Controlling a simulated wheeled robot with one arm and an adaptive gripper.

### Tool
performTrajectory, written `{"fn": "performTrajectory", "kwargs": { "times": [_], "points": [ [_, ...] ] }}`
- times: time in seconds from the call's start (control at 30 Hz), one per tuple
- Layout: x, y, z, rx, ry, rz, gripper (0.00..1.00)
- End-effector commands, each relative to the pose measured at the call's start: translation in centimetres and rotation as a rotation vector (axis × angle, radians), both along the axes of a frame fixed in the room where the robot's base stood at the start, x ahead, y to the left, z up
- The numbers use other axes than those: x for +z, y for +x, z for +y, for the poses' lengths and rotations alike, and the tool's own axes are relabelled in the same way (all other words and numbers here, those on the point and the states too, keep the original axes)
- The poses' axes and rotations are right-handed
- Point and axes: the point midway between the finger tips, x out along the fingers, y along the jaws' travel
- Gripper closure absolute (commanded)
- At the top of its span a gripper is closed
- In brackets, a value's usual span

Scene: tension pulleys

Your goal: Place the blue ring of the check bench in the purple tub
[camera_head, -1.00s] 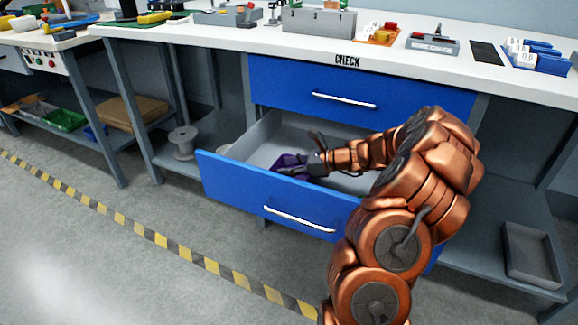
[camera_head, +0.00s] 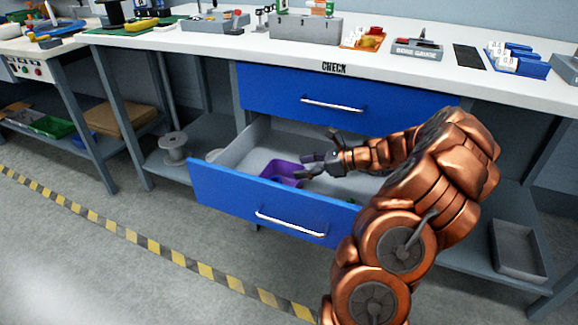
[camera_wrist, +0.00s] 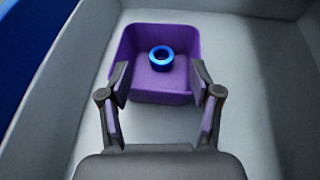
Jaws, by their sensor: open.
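The blue ring (camera_wrist: 161,58) lies inside the purple tub (camera_wrist: 135,88), apart from the tub's walls as far as the wrist view shows. The tub stands in the open lower drawer of the check bench; it also shows in the head view (camera_head: 281,168), where the ring cannot be made out. My gripper (camera_wrist: 160,82) is open and empty, its two fingers spread at the near side of the tub. In the head view my gripper (camera_head: 306,166) is over the drawer, just right of the tub.
The open drawer's blue front (camera_head: 270,207) and grey walls surround the tub. The closed blue upper drawer (camera_head: 335,95) is above and behind it. The benchtop (camera_head: 300,55) holds a grey box and several trays. A grey bin (camera_head: 517,250) sits on the lower right shelf.

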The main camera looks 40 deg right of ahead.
Motion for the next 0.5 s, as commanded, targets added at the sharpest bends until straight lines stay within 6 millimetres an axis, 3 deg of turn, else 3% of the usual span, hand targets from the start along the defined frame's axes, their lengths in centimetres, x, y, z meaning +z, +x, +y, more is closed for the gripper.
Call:
{"fn": "performTrajectory", "kwargs": {
  "times": [0.2, 0.5],
  "points": [
    [1.2, -2.0, -1.6, 0.0, 0.001, 0.0, 0.36],
    [1.4, -2.7, -2.1, 0.001, 0.001, 0.001, 0.36]
  ]
}}
